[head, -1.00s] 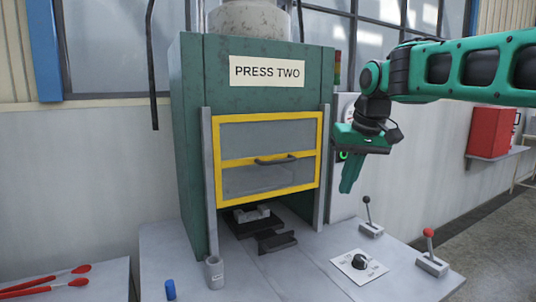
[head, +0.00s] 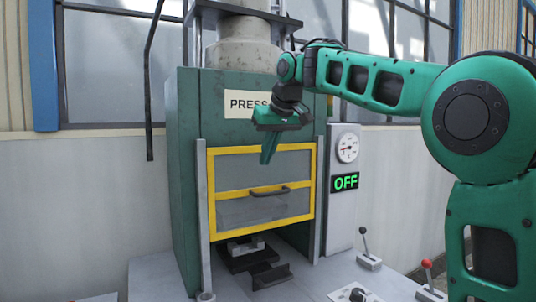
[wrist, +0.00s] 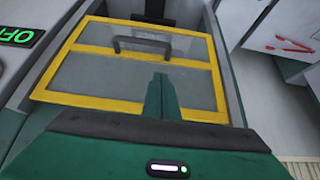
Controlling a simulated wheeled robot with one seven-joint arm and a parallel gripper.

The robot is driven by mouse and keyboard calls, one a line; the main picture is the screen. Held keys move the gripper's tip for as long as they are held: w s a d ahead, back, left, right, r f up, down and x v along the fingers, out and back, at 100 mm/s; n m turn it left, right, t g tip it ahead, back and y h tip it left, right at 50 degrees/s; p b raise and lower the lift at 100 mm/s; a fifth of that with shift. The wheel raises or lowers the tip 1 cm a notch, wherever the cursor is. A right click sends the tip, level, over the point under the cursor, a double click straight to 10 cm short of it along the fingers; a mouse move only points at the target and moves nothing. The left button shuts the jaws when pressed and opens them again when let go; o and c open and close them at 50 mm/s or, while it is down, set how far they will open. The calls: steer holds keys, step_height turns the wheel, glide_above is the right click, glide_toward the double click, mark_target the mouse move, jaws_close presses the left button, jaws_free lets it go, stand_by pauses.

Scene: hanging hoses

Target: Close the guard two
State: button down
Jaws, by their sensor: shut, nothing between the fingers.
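The guard (head: 236,210) of press two is a yellow-framed panel with grey see-through panes, set between two grey upright rails on the green press. Its lower edge stands above the press table, leaving a gap below. A dark bar handle (head: 269,191) runs across its middle bar; the handle also shows in the wrist view (wrist: 142,43). My gripper (head: 267,157) is shut and empty, pointing down in front of the guard's upper part, above the handle. In the wrist view my gripper (wrist: 161,84) overlaps the nearer pane; I cannot tell whether it touches.
Under the guard, a dark block (head: 270,275) lies on the press table. A gauge (head: 347,147) and a green OFF display (head: 345,182) are on the right panel. A black-knobbed lever (head: 367,248) and a red-knobbed lever (head: 428,278) stand at the front right.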

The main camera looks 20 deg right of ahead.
mark_target(262, 168)
steer(key=x, duration=0.5)
steer(key=shift+f, duration=0.1)
steer(key=shift+s+d+f, duration=0.1)
steer(key=shift+s+f, duration=0.05)
steer(key=shift+f, duration=0.85)
steer(key=shift+s+f, duration=0.15)
steer(key=shift+f, duration=0.85)
